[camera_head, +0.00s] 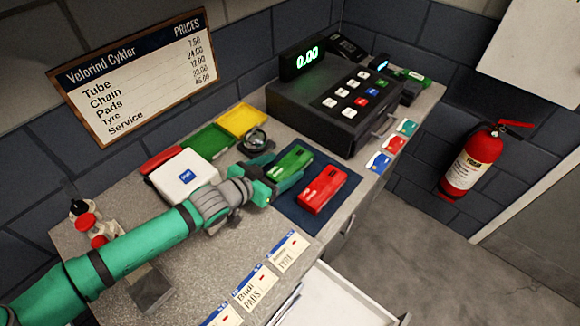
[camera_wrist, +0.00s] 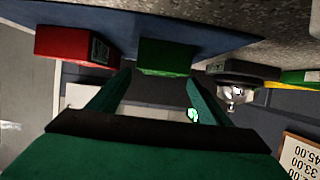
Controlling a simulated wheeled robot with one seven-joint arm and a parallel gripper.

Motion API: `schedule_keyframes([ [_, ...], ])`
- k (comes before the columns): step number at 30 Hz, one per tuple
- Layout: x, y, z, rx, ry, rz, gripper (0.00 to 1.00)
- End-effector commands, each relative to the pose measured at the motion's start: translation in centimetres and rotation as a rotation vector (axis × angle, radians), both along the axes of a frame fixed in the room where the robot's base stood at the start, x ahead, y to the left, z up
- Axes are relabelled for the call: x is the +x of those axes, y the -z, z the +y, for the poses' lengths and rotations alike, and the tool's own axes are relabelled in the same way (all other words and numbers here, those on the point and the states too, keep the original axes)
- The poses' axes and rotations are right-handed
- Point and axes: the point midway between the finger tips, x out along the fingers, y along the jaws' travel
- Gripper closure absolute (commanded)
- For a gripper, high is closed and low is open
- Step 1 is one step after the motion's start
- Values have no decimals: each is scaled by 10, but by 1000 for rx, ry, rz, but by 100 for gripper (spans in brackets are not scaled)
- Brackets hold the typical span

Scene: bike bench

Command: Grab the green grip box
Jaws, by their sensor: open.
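The green grip box (camera_head: 290,163) lies on a dark blue mat (camera_head: 312,216) on the bench. In the wrist view the green box (camera_wrist: 165,57) is straight ahead, between and beyond the fingertips. My gripper (camera_head: 280,180) is open and close to the near left end of the green box. In the wrist view my gripper (camera_wrist: 155,88) has its two fingers apart with nothing seen between them. I cannot tell whether a finger touches the box. A red box (camera_head: 323,189) lies beside it on the same mat, and it also shows in the wrist view (camera_wrist: 75,45).
A black cash register (camera_head: 325,105) stands behind the mat. Price cards (camera_head: 255,287) line the front edge, above an open drawer (camera_head: 340,300).

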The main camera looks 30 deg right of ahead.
Motion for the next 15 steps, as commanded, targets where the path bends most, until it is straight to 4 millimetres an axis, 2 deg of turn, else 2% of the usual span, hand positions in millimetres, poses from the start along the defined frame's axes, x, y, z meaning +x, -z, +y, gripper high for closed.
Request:
schedule_keyframes([
  [5,2,6,-10,-2,0,2,28],
  [15,14,24,-44,-1,-2,0,28],
])
